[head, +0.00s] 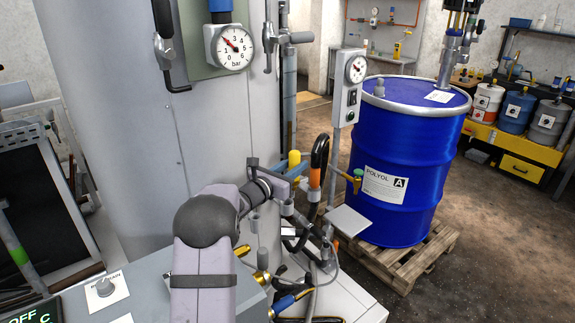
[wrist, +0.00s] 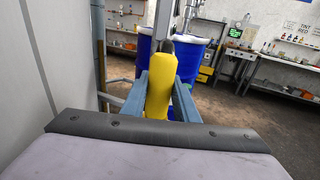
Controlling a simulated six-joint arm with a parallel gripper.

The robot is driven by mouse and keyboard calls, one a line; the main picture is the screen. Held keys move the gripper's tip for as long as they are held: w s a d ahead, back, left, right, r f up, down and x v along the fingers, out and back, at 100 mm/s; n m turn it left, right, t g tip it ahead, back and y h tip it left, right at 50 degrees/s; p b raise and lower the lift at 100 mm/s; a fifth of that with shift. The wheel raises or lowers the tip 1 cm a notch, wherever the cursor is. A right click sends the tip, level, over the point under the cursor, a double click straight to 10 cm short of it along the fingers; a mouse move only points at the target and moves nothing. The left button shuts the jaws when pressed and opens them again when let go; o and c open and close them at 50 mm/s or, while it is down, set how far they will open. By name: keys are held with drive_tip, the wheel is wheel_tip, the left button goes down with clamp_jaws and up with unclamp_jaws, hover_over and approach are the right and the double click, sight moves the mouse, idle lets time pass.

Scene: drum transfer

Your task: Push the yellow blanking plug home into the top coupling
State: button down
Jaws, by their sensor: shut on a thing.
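My gripper (head: 288,176) is shut on the yellow plug (head: 294,158) beside the grey cabinet in the head view. In the wrist view the plug (wrist: 158,88) lies between the two blue-grey jaws and points away from the camera. A dark piece (wrist: 167,47) shows at its far end; I cannot tell if this is the plug's tip or a part behind it. A black curved hose with an orange collar (head: 315,178) is just right of the plug in the head view. I cannot make out the top coupling for certain, nor whether the plug touches it.
A blue drum (head: 405,150) stands on a wooden pallet (head: 412,262) to the right. A gauge post (head: 345,95) stands between it and my gripper. The tall grey cabinet (head: 190,130) is close on the left. Brass fittings (head: 262,278) and hoses crowd below the gripper.

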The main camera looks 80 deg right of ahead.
drive_tip(key=s+a+f+m+y+p, duration=0.1)
drive_tip(key=s+a+f+m+y, duration=0.15)
drive_tip(key=s+y, duration=0.2)
drive_tip(key=s+a+f+m+g+y+p, duration=0.1)
drive_tip(key=s+a+f+m+y, duration=0.15)
drive_tip(key=s, duration=0.35)
drive_tip(key=s+a+f+m+y+p, duration=0.1)
drive_tip(key=s+a+f+y, duration=0.25)
drive_tip(key=s+y, duration=0.2)
drive_tip(key=a+f+t+y+p, duration=0.1)
drive_tip(key=a+f+t, duration=0.1)
drive_tip(key=f, duration=0.2)
drive_tip(key=a+f+t+y, duration=0.1)
drive_tip(key=a+f+t, duration=0.1)
drive_tip(key=f+t, duration=0.15)
drive_tip(key=w+f+n+t+y+p, duration=0.2)
drive_tip(key=w+f, duration=0.3)
drive_tip(key=w, duration=0.4)
drive_tip(key=shift+w+a, duration=0.2)
drive_tip(key=shift+w, duration=0.05)
drive_tip(key=w+a, duration=0.3)
drive_tip(key=a, duration=0.1)
drive_tip(key=shift+w, duration=0.35)
